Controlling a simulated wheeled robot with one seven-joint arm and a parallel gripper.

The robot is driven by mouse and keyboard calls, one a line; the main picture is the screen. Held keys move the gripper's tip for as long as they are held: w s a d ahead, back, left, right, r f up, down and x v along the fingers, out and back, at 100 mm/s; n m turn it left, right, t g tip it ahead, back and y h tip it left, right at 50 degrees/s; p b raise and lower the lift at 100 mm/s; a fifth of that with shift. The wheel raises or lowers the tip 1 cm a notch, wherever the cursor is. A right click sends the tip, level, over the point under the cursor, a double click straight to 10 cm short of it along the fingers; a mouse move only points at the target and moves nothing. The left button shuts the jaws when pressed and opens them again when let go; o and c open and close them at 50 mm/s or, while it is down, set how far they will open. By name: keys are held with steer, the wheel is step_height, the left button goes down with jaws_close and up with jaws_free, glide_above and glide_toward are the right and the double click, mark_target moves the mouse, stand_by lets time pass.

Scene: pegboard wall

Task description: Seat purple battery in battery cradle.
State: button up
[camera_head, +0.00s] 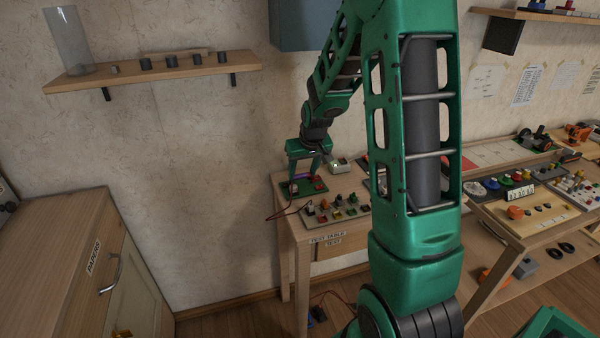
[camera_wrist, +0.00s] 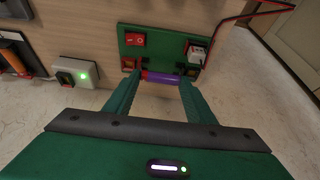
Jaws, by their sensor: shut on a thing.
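My gripper (camera_wrist: 161,80) is shut on the purple battery (camera_wrist: 160,77), which lies crosswise between its two green fingers in the wrist view. The battery is at the near edge of a green board (camera_wrist: 160,50) that carries the battery cradle. A brownish end piece (camera_wrist: 129,63) shows by the battery's left end, and the right end is close to the fingertip. I cannot tell whether the battery touches the cradle or is just above it. In the head view my gripper (camera_head: 305,168) points down over the green board (camera_head: 290,188) on the test table; the battery is mostly hidden there.
A red switch (camera_wrist: 135,40) and a white part with wires (camera_wrist: 197,54) are on the board. A white box with a green light (camera_wrist: 76,73) stands beside it. A panel of several coloured parts (camera_head: 335,209) lies nearer the table front.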

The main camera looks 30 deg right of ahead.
mark_target(303, 184)
steer(key=shift+f, duration=0.15)
steer(key=o, duration=1.2)
steer(key=shift+r, duration=2.5)
steer(key=shift+s, duration=0.15)
steer(key=s+a+r+m+g, duration=0.1)
steer(key=s+a+r+g, duration=0.1)
steer(key=s, duration=1.6)
steer(key=s+a+r+m+g+y, duration=0.1)
steer(key=s+a+r+m+g, duration=0.1)
steer(key=s, duration=1.6)
step_height(303, 184, up, 2)
steer(key=shift+a+r+m, duration=0.1)
steer(key=shift+a+m, duration=0.2)
steer(key=shift+a, duration=0.35)
